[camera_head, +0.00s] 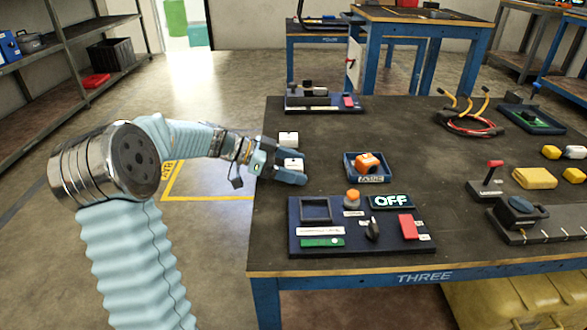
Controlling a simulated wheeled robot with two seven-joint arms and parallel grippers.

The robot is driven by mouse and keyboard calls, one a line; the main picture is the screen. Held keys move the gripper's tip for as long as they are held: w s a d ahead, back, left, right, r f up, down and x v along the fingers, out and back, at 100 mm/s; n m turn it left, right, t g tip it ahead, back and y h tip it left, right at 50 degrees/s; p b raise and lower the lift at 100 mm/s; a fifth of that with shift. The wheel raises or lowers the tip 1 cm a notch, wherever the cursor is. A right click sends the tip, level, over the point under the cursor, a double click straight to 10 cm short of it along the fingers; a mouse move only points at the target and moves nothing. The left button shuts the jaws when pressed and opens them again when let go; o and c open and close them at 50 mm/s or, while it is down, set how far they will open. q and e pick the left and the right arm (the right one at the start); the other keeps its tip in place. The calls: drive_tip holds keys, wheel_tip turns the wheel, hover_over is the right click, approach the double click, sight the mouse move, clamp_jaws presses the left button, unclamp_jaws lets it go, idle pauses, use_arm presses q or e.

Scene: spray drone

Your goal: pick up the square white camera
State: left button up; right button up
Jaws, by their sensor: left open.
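Two small white blocks are at the left edge of the dark tabletop (330,228). One white block (293,164) is between or just under the fingers of my left gripper (291,167). The other white block (288,139) is just behind the gripper, apart from it. Both look squarish, and I cannot tell for sure which is the square white camera. My left gripper is open, low over the table, its fingers pointing right; its fingers partly hide the nearer block. Whether they touch it is unclear. My right gripper is out of view.
A blue tray (351,176) with an orange item (368,163) stands right of the gripper. A stand (310,106) is behind. Cables (470,123) and yellow blocks (534,178) are at the right.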

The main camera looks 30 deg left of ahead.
use_arm(q)
drive_tip(key=c, duration=1.1)
